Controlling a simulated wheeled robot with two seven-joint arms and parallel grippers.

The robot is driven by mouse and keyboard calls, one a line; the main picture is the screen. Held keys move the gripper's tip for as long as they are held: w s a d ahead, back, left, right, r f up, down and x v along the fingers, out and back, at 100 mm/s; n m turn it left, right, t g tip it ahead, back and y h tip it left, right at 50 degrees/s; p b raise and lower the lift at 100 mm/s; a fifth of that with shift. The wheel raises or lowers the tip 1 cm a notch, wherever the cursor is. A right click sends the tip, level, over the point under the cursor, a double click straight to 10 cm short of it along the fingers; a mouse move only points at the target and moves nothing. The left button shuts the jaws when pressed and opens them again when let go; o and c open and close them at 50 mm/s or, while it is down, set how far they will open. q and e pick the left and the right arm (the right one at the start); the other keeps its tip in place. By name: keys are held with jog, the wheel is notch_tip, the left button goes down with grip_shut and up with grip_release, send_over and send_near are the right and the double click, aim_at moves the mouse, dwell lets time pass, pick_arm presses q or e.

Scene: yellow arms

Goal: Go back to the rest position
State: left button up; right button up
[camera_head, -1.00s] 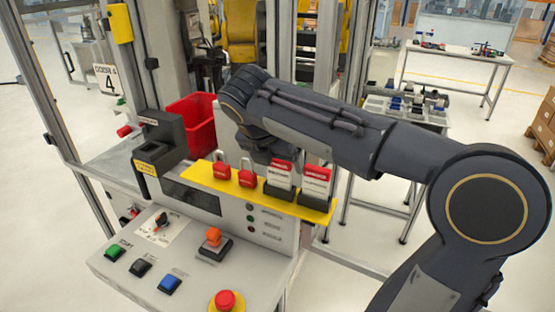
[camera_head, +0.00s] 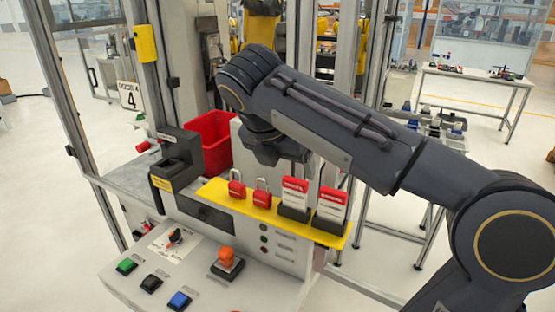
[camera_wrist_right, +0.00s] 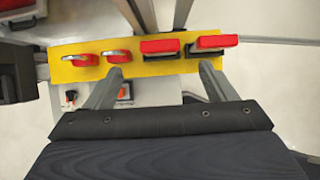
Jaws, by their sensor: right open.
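My right gripper (camera_head: 278,152) hangs at the end of my dark grey right arm, behind and above the yellow shelf of the control panel. In the right wrist view its two fingers (camera_wrist_right: 162,72) are apart with nothing held between them. The yellow shelf (camera_head: 210,190) carries two red padlocks (camera_head: 236,186) (camera_head: 262,194) and two red-and-white tags in black holders (camera_head: 295,195) (camera_head: 331,206). In the right wrist view the padlocks (camera_wrist_right: 84,60) and tags (camera_wrist_right: 160,46) lie beyond the fingertips. My left gripper is not in view.
The panel has green (camera_head: 126,266), black (camera_head: 151,283) and blue (camera_head: 179,300) buttons and an orange switch (camera_head: 227,258). A red bin (camera_head: 212,140) and a dark box (camera_head: 176,160) stand behind it. Metal frame posts (camera_head: 362,75) rise close behind my arm. Open floor lies at the left.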

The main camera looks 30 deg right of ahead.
jog(key=shift+f, duration=0.1)
jog(key=s+a+f+m+t+y+b, duration=0.1)
jog(key=s+a+f+m+y, duration=0.3)
jog(key=s+f+m, duration=0.4)
jog(key=s+a+f+m+t+y+b, duration=0.1)
jog(key=s+a+f+m+y, duration=0.4)
jog(key=f+m, duration=1.1)
jog(key=s+a+m, duration=0.1)
jog(key=s, duration=0.2)
jog(key=shift+s+a+t+b, duration=0.15)
jog(key=shift+a+t+b, duration=0.05)
jog(key=shift+t+b, duration=0.2)
